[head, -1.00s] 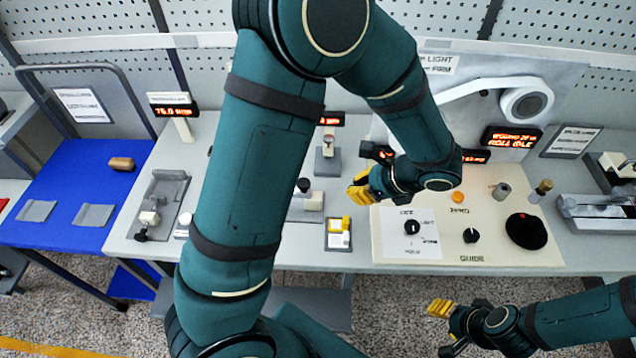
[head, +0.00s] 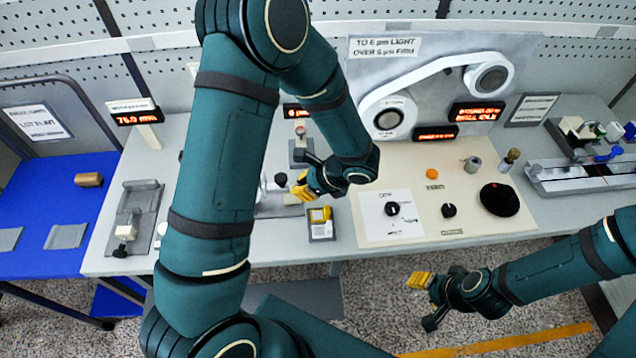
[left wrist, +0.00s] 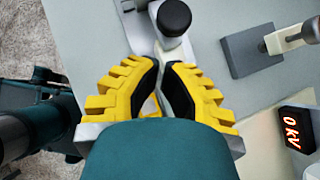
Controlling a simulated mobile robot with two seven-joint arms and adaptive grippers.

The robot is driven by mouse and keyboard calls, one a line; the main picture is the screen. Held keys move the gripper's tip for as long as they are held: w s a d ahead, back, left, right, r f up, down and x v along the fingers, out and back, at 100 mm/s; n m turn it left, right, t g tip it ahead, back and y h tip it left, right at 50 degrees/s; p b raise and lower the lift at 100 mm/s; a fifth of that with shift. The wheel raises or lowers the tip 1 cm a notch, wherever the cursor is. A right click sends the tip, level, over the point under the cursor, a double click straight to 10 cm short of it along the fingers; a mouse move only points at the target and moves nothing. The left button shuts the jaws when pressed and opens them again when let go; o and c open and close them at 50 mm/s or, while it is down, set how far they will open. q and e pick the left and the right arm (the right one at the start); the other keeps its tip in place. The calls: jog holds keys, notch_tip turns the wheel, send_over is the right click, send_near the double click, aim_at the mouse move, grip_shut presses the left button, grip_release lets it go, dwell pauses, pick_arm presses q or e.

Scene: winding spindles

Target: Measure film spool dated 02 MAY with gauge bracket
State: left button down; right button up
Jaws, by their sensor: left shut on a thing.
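My left gripper (head: 302,188) is over the bench beside a grey fixture (head: 268,206) with a black knob (head: 281,180). In the left wrist view, its yellow fingers (left wrist: 160,75) are close together at the fixture's white block (left wrist: 184,46), just below the black knob (left wrist: 173,17). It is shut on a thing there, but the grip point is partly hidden. My right gripper (head: 420,281) hangs in front of the bench, above the floor; its finger gap is unclear. A brown spool (head: 89,180) lies on the blue table. No 02 MAY label is readable.
Behind stands a grey stand (head: 300,153). The cream panel (head: 375,235) has several knobs and a grey cylinder (head: 472,164). A slotted grey fixture (head: 135,215) stands at left.

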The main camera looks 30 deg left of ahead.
pick_arm(q)
jog(key=shift+s+a+f, duration=0.1)
jog(key=shift+s+a, duration=0.05)
jog(key=shift+a, duration=0.95)
